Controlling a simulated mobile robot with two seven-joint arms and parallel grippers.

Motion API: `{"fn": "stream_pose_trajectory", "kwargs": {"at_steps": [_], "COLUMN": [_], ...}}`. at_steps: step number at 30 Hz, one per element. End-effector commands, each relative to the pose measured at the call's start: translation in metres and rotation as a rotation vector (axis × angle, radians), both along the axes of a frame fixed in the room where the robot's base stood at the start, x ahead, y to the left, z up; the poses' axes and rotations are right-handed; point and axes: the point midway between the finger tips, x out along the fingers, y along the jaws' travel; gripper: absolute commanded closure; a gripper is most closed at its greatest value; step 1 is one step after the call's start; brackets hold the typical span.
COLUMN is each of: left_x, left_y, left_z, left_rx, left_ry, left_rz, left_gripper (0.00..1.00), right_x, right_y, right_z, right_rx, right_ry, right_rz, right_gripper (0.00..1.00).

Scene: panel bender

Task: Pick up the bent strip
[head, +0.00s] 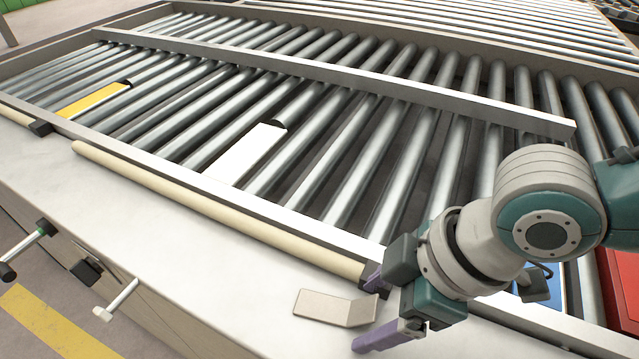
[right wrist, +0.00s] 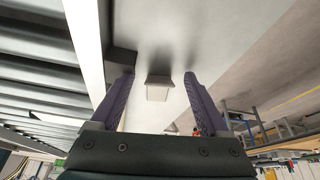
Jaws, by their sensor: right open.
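The bent strip (head: 325,307), a short beige-grey piece with one end angled up, lies on the pale ledge in front of the rollers in the head view. My right gripper (head: 367,312) is open, its purple fingers pointing left at the strip's bent end. In the right wrist view the strip (right wrist: 158,88) shows end-on between the spread fingertips of the right gripper (right wrist: 158,76), with a gap on each side. I cannot tell how far the fingers reach past its end. My left gripper is not in view.
A roller conveyor (head: 345,240) with a raised metal rail (head: 330,68) lies behind the ledge (head: 190,240). A beige bar (head: 210,208) runs along its edge. Yellow (head: 95,101) and white (head: 245,155) plates sit among the rollers. A red box (head: 620,285) is at right. The ledge left of the strip is clear.

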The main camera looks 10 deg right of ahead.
Motion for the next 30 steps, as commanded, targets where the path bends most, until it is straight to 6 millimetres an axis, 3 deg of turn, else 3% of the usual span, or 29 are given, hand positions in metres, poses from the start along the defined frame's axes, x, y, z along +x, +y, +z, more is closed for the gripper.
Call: {"fn": "stream_pose_trajectory", "kwargs": {"at_steps": [3, 24, 30], "left_x": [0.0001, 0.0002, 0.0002], "left_y": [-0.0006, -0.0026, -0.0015], "left_z": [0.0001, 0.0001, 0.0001], "left_rx": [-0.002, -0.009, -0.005], "left_ry": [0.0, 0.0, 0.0], "left_rz": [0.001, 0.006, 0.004], "left_gripper": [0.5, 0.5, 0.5], "right_x": [-0.0001, 0.0, 0.0002], "right_y": [-0.0001, -0.0002, 0.0], "right_z": [0.0003, 0.0007, 0.0009], "right_rx": [0.0, 0.0, 0.001], "right_ry": [0.0, 0.0, 0.0], "right_rz": [0.0, -0.001, 0.0], "right_gripper": [0.22, 1.0, 1.0]}}
